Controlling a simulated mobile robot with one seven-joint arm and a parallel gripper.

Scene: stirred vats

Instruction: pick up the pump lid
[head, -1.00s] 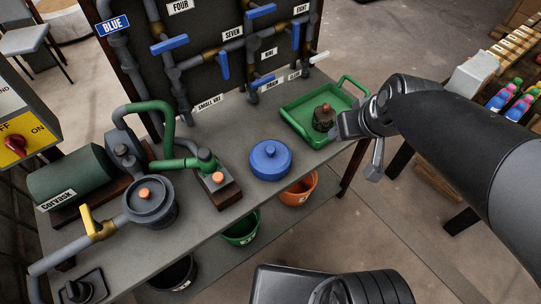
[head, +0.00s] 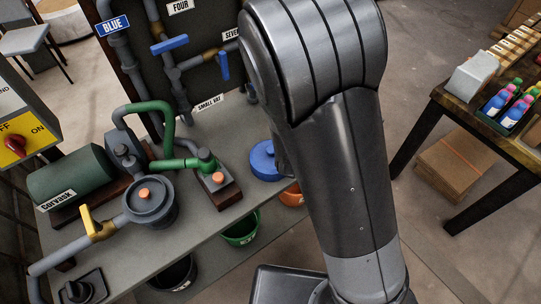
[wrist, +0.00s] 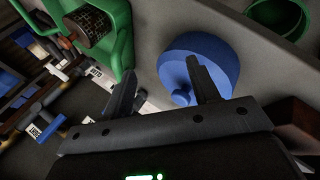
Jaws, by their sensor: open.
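A round blue lid-like piece with a small knob (head: 263,160) sits on the grey bench, partly hidden behind my arm. It also shows in the wrist view (wrist: 212,52), with its knob between the fingers and the right finger overlapping it. My gripper (wrist: 163,83) is open and empty; I cannot tell its exact gap from the blue piece. In the head view my arm hides it. A grey round pot with a lid and orange knob (head: 150,202) is on the pipework beside the green pump motor (head: 68,172). Which piece is the pump lid is not labelled.
A green tray (wrist: 122,42) holding a dark mesh basket (wrist: 90,25) stands beside the blue piece. Pipes with blue-handled valves (head: 170,45) rise behind the bench (head: 200,235). Green (head: 240,228) and orange (head: 293,196) buckets are below. A side table (head: 450,98) holds bottles.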

